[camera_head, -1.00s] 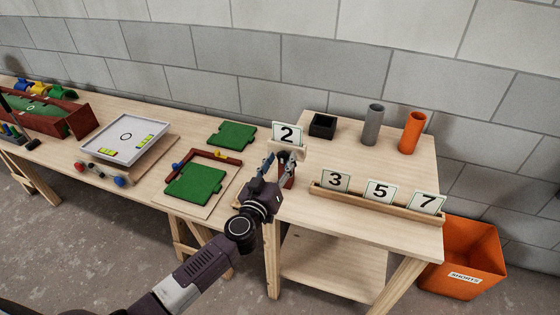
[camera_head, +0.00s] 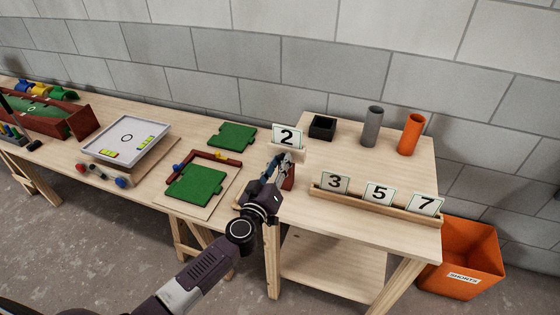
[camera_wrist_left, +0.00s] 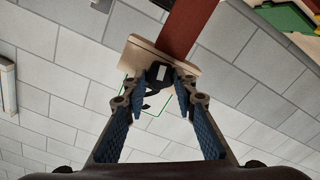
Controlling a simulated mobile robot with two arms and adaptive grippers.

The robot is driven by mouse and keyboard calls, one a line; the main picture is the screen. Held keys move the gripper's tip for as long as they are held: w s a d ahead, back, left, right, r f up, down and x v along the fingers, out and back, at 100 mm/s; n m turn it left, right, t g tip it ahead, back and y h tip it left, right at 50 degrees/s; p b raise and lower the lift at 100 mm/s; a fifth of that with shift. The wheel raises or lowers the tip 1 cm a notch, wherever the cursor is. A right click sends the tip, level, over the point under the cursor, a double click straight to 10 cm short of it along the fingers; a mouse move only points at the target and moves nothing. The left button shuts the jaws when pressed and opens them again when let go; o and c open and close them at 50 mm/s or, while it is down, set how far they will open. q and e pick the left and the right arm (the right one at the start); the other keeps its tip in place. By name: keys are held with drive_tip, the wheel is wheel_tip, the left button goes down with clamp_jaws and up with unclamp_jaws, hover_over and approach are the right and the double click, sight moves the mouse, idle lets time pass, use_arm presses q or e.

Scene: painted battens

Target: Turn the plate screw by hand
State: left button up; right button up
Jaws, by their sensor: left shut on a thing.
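A number plate with a black 2 (camera_head: 287,136) stands upright on a small wooden block at the top of a dark red post (camera_head: 289,179). My left gripper (camera_head: 283,161) is at the front of this block, below the plate. In the left wrist view, which is upside down, its fingertips (camera_wrist_left: 170,80) are closed around a small dark piece against the wooden block (camera_wrist_left: 140,60). I take this piece to be the screw, but the fingertips mostly hide it. The red post (camera_wrist_left: 188,28) also shows there. My right gripper is not in view.
A wooden rail (camera_head: 370,203) with plates 3, 5 and 7 lies on the right table. A black box (camera_head: 322,127), a grey tube (camera_head: 373,126) and an orange tube (camera_head: 411,134) stand behind it. Green panels and a white tray (camera_head: 125,137) are on the left bench.

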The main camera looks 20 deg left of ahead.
use_arm(q)
drive_tip(key=n+p, duration=0.1)
drive_tip(key=n, duration=0.5)
drive_tip(key=shift+f+n, duration=0.1)
drive_tip(key=shift+n, duration=0.2)
drive_tip(key=n, duration=0.6)
drive_tip(key=shift+a+f, duration=0.1)
drive_tip(key=shift+f, duration=0.05)
drive_tip(key=n, duration=1.2)
drive_tip(key=shift+f+n+b, duration=0.15)
drive_tip(key=shift+n+b, duration=0.15)
drive_tip(key=o, duration=1.2)
drive_tip(key=shift+c, duration=0.2)
drive_tip(key=s, duration=1.2)
